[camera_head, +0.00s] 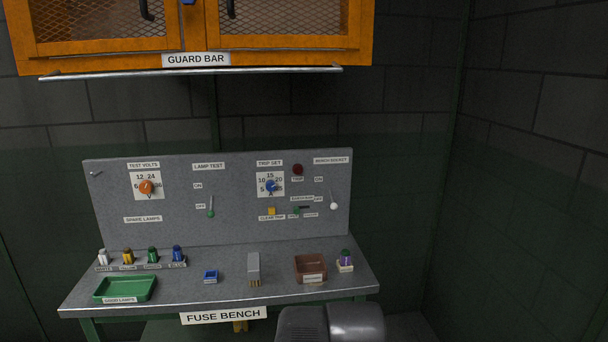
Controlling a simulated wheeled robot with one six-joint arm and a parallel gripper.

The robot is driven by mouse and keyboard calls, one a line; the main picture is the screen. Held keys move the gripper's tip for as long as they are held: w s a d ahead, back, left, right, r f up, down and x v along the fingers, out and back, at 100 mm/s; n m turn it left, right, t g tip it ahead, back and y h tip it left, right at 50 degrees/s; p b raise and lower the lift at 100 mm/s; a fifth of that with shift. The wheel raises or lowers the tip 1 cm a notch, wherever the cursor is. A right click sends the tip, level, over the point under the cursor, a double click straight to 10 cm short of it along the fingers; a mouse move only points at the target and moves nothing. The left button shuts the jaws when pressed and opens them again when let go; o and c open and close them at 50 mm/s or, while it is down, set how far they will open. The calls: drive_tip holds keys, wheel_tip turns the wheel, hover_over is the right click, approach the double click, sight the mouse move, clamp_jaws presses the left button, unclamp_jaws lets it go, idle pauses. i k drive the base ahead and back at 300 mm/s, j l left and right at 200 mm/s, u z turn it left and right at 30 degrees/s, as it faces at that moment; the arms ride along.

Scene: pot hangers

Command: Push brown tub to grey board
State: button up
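The brown tub (311,266) is a small open box with a pale label on its front. It sits on the right part of the bench top, and a strip of bare bench shows between it and the board. The grey board (235,227) stands upright along the back of the bench and carries dials, switches and labels. A dark grey rounded part of my arm shows at the bottom edge, in front of the bench. My gripper is not in view.
A small blue tray (211,275), a green tray (126,289) and several lamps are farther left. A metal guard bar (200,72) runs above, under an orange cabinet.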

sight(312, 268)
drive_tip(key=i+u, duration=0.75)
